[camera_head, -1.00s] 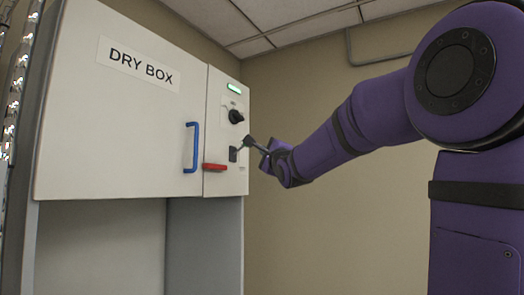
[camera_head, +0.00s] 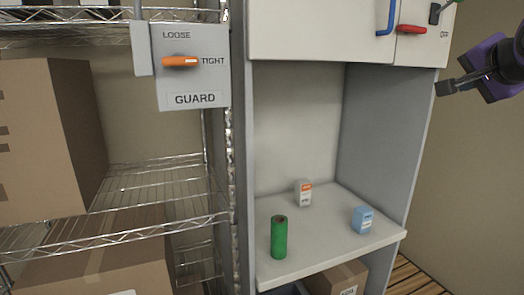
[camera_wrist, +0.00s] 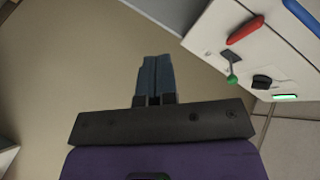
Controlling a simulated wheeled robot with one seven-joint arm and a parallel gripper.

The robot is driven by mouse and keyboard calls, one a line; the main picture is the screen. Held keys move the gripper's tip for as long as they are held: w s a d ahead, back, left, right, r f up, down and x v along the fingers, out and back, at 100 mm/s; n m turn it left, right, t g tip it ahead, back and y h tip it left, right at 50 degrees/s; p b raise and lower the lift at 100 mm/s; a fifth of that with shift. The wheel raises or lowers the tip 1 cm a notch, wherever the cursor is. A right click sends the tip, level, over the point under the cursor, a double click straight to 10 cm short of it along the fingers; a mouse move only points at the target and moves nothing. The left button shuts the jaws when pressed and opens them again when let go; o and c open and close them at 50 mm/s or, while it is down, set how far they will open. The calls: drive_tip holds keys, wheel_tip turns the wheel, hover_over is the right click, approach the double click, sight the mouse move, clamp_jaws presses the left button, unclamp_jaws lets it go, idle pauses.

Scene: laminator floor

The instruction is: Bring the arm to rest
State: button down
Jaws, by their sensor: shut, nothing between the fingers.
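My gripper (camera_head: 461,84) is at the upper right in the head view, beside the right edge of the white cabinet and apart from it. In the wrist view my gripper (camera_wrist: 154,60) has its two dark fingers together with nothing between them. Behind the fingers is plain beige wall. Part of my purple arm shows at the right edge of the head view; the rest of it is out of view.
The cabinet has a blue handle (camera_head: 385,17) and a red lever (camera_head: 426,30). Below, a shelf (camera_head: 330,240) holds a green cylinder (camera_head: 279,237), an orange-white box (camera_head: 303,193) and a blue box (camera_head: 362,220). A GUARD switch panel (camera_head: 192,65) hangs on a wire rack (camera_head: 160,185) with cardboard boxes.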

drive_tip(key=s+a+f+n+g+y, duration=0.1)
drive_tip(key=s+a+f+n+g, duration=0.3)
drive_tip(key=s+f, duration=0.4)
drive_tip(key=s+a+f+n+g+y, duration=0.2)
drive_tip(key=s+a+f+n+g, duration=0.2)
drive_tip(key=s+f+n, duration=0.4)
drive_tip(key=shift+s+a+n, duration=0.7)
drive_tip(key=shift+s+a, duration=0.2)
drive_tip(key=shift+s, duration=0.35)
